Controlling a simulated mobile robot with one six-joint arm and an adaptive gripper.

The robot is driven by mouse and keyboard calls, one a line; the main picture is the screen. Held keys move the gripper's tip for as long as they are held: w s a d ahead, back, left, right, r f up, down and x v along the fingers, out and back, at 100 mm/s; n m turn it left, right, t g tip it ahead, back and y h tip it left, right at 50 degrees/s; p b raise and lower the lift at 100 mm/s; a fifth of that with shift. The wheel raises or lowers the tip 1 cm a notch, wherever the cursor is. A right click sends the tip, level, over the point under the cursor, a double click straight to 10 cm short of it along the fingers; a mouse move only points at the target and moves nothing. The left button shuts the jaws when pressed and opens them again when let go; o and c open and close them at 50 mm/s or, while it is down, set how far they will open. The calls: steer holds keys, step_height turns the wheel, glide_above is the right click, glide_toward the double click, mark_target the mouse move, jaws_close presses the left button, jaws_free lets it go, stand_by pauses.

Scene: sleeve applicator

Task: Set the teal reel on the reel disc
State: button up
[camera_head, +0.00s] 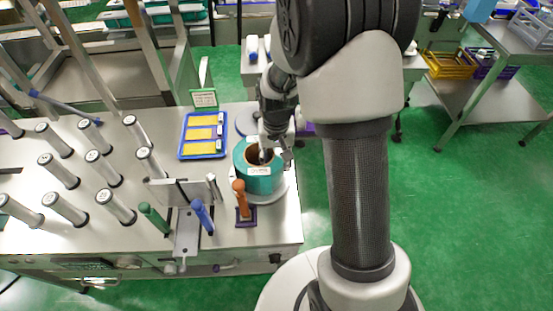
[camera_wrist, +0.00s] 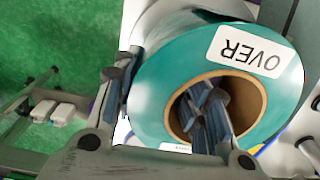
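The teal reel (camera_head: 262,183) is at the right end of the steel bench, a thick ring with a brown core and a white label. It also shows in the wrist view (camera_wrist: 155,90), with an "OVER" label on its face. My gripper (camera_head: 272,146) is at the reel's top. In the wrist view my gripper (camera_wrist: 160,95) has one finger inside the core and one outside, with the reel's wall between them. A pale round disc (camera_head: 283,187) shows around the reel's lower edge. The reel hides most of it, and I cannot tell whether they touch.
An orange-brown handle (camera_head: 241,197) on a dark base stands close in front of the reel. A blue tray (camera_head: 203,152) with yellow cards lies to its left. Several upright metal rollers (camera_head: 65,170) fill the bench's left part. Blue and green handles stand front-centre.

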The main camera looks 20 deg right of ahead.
steer(key=shift+o, duration=1.2)
steer(key=shift+s+f, duration=0.2)
steer(key=shift+f, duration=0.3)
steer(key=shift+w+r, duration=0.15)
steer(key=shift+r, duration=0.05)
steer(key=shift+r+p, duration=0.4)
steer(key=shift+r, duration=0.15)
step_height(320, 180, up, 13)
steer(key=p, duration=0.4)
steer(key=shift+f, duration=0.2)
steer(key=s+a+r+n+t, duration=0.1)
steer(key=s+a+r+t, duration=0.1)
steer(key=s+r, duration=0.5)
steer(key=s+a+r+n+t, duration=0.2)
steer(key=s+r, duration=0.6)
steer(key=s, duration=0.5)
steer(key=shift+a+n, duration=0.3)
steer(key=shift+w, duration=0.1)
